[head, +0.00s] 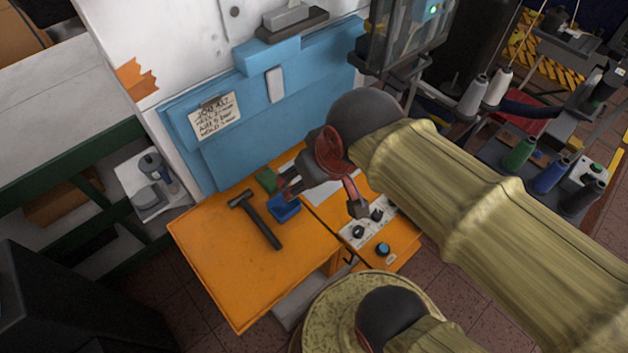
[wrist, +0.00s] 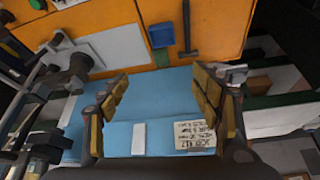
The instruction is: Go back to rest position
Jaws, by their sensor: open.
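My gripper (wrist: 165,105) is open and empty in the wrist view, its two padded fingers spread apart over the blue panel. In the head view my arm reaches in from the right, and my gripper (head: 290,187) hangs over the back of the orange worktop (head: 240,290). A blue tray (head: 284,207) lies just below the fingers in that view. A black hammer (head: 257,222) lies to its left. A green block (head: 266,179) is behind the tray, close to the fingers. The wrist view shows the hammer (wrist: 187,30) and blue tray (wrist: 161,36) beyond the fingertips.
A blue panel (head: 215,165) with a paper note (head: 215,116) stands behind the worktop. A control panel with knobs (head: 368,222) is right of the worktop. Thread spools (head: 519,154) stand farther right. The worktop's front is clear.

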